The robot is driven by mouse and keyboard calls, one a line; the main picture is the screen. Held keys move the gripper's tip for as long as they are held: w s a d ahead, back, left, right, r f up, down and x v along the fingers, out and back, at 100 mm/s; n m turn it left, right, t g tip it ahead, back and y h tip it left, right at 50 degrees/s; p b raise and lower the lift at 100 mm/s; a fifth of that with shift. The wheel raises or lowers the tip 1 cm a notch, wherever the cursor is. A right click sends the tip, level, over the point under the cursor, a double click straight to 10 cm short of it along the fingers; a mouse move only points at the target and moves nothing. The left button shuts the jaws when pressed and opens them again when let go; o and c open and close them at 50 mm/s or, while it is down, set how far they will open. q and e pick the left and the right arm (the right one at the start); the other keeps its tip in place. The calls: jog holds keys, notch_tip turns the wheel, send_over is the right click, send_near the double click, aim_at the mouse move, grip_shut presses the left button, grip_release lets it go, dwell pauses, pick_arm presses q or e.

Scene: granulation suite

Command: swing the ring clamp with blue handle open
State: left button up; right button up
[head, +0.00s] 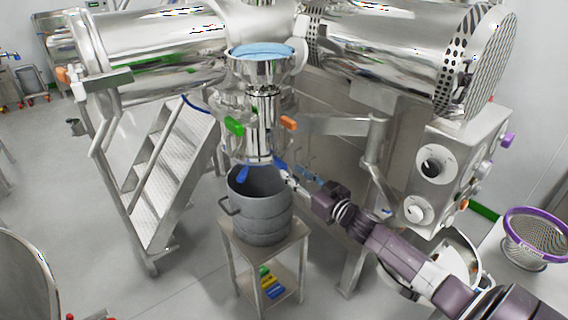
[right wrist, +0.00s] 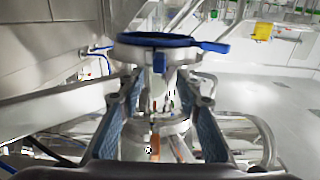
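The ring clamp with its blue handle (head: 243,173) sits at the lower end of the steel outlet column, just above the grey drum (head: 268,213). In the right wrist view the blue ring (right wrist: 155,40) lies just beyond my fingertips. Its handle (right wrist: 210,46) points right, and a small blue tab (right wrist: 160,63) shows in line with the gap between the fingers. My right gripper (head: 287,172) is beside the clamp, on its right. Its two fingers with blue pads stand apart in the right wrist view (right wrist: 160,82), and I see nothing gripped. My left gripper is not in view.
The drum stands open on a small steel table (head: 228,238). Above are a green handle (head: 234,127) and an orange handle (head: 288,123). Metal steps (head: 165,160) stand left, a control box (head: 455,170) right.

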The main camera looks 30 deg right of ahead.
aim_at(286, 167)
jog(key=w, duration=0.4)
jog(key=shift+w+p, duration=0.3)
jog(key=shift+p, duration=0.1)
jog(key=shift+w+a, duration=0.15)
jog(key=shift+w, duration=0.35)
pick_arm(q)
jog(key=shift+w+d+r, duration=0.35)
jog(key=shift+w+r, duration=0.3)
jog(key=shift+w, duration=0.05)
pick_arm(e)
jog(key=shift+f, duration=0.1)
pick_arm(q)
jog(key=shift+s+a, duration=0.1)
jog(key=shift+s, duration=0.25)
pick_arm(e)
grip_shut()
